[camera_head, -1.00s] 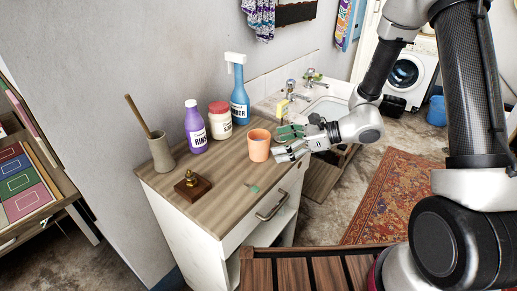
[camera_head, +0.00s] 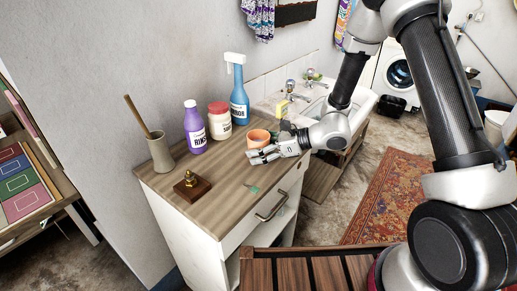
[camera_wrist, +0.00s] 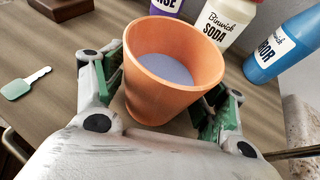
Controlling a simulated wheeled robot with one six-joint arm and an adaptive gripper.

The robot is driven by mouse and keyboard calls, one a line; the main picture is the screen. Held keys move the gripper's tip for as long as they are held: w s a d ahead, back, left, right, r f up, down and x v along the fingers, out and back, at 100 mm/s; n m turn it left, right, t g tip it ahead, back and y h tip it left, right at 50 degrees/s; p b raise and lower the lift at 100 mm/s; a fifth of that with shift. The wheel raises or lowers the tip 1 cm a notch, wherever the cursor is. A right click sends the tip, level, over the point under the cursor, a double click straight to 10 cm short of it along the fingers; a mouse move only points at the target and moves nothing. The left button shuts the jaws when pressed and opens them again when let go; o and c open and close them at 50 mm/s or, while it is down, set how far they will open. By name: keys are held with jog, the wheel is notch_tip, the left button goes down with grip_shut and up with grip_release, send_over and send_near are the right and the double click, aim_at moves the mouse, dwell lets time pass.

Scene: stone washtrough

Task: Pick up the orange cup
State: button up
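The orange cup (camera_wrist: 170,82) stands upright on the wooden top of a white cabinet. In the head view the cup (camera_head: 258,137) shows mostly as its rim, with my gripper (camera_head: 268,152) in front of its lower part. In the wrist view my gripper (camera_wrist: 160,100) is open, with one finger on the left of the cup and one on the right. The cup sits between the fingers. A small gap shows on the left; I cannot tell whether the right finger touches. The cup's lower part is partly hidden.
Behind the cup stand a purple bottle (camera_head: 195,128), a white jar with a red lid (camera_head: 219,121) and a blue spray bottle (camera_head: 239,100). A key (camera_wrist: 26,84) lies on the cabinet top (camera_head: 222,176). A brass piece on a wooden block (camera_head: 191,185) sits at left.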

jog(key=c, duration=0.7)
jog(key=shift+r, duration=0.15)
